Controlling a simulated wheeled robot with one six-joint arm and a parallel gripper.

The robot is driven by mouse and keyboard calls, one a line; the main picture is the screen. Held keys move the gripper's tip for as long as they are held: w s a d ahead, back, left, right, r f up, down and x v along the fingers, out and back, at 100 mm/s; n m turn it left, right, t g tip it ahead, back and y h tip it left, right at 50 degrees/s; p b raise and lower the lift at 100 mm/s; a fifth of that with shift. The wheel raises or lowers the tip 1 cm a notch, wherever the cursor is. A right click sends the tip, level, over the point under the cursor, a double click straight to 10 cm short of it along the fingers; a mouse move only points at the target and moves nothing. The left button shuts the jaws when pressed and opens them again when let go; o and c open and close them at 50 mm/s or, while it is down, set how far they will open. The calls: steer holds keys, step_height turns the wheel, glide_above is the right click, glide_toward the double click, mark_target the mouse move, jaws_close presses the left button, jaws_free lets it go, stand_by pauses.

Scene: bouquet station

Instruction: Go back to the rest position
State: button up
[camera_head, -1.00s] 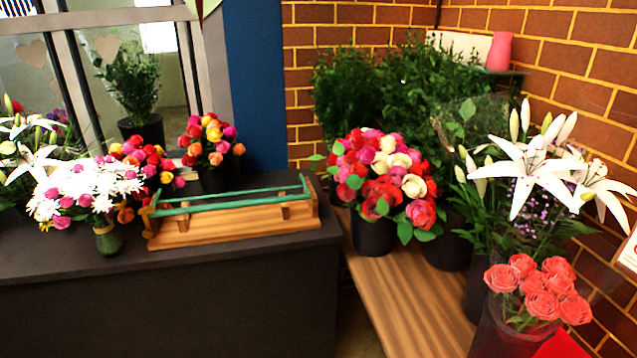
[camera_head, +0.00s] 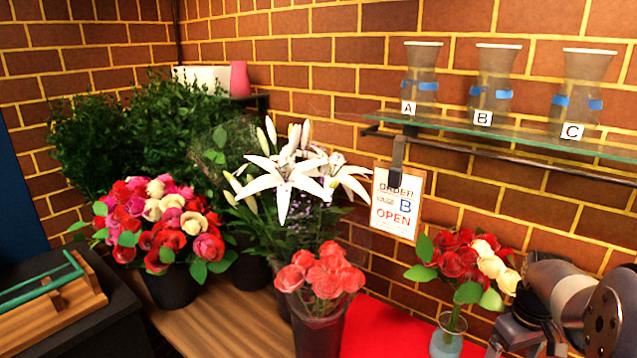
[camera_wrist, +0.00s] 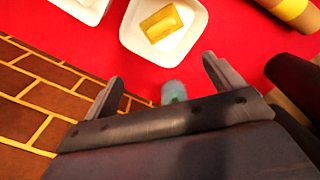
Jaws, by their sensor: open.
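My gripper (camera_wrist: 163,84) is open in the wrist view, its two fingers apart above a red cloth (camera_wrist: 185,60). A small bluish-grey rounded thing (camera_wrist: 174,92) shows between and below the fingers, apart from both; I cannot tell what it is. In the head view my arm comes in at the lower right, beside a glass vase (camera_head: 447,341) of red and cream roses (camera_head: 466,262). The fingers are not clear there, and I cannot tell the gap to the vase.
White dish (camera_wrist: 128,38) holds a yellow block. A brown roll (camera_wrist: 290,10) lies upper right. A glass shelf (camera_head: 520,138) carries vases A, B and C. Lilies (camera_head: 285,180) and coral roses (camera_head: 322,275) stand left of the red cloth.

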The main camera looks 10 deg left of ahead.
step_height(320, 180, down, 9)
steer(key=shift+r+p, duration=2.2)
steer(key=shift+r, duration=0.55)
